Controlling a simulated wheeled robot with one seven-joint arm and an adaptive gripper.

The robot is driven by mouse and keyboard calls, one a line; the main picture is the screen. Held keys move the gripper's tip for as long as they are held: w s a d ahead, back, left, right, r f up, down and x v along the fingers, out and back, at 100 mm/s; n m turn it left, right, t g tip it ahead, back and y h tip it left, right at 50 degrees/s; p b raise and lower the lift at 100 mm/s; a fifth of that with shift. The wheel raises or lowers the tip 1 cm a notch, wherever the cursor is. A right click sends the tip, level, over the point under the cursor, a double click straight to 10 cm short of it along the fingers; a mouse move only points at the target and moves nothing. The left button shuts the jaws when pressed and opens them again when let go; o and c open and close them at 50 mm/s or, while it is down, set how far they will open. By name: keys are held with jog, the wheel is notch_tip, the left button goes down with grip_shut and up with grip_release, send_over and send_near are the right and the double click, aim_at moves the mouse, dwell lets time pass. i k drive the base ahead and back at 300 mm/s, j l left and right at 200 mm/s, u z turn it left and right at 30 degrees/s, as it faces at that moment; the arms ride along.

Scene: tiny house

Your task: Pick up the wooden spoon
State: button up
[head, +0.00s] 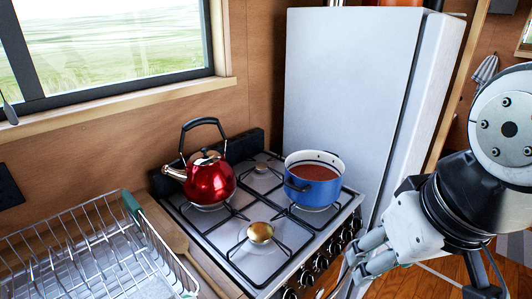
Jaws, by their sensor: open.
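The wooden spoon (177,238) appears to lie on the narrow wooden counter strip between the dish rack and the stove. Its rounded head is at the far end, and its handle runs toward the bottom of the view. The wood tones are close, so its outline is hard to make out. My gripper (352,262) is at the lower right, in front of the stove's knobs. It is open and empty, with its fingers pointing left. It is well apart from the spoon, with the stove between them.
A wire dish rack (85,240) stands left of the spoon. The stove (222,252) holds a red kettle (209,182) and a blue pot (313,190) with red contents. A white fridge (345,90) stands behind. A window (110,45) is at the upper left.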

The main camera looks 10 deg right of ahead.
aim_at(178, 244)
jog(key=i+l+u, duration=0.1)
jog(key=l+u, duration=0.55)
jog(key=u, duration=0.2)
jog(key=l+u, duration=0.4)
jog(key=j, duration=0.1)
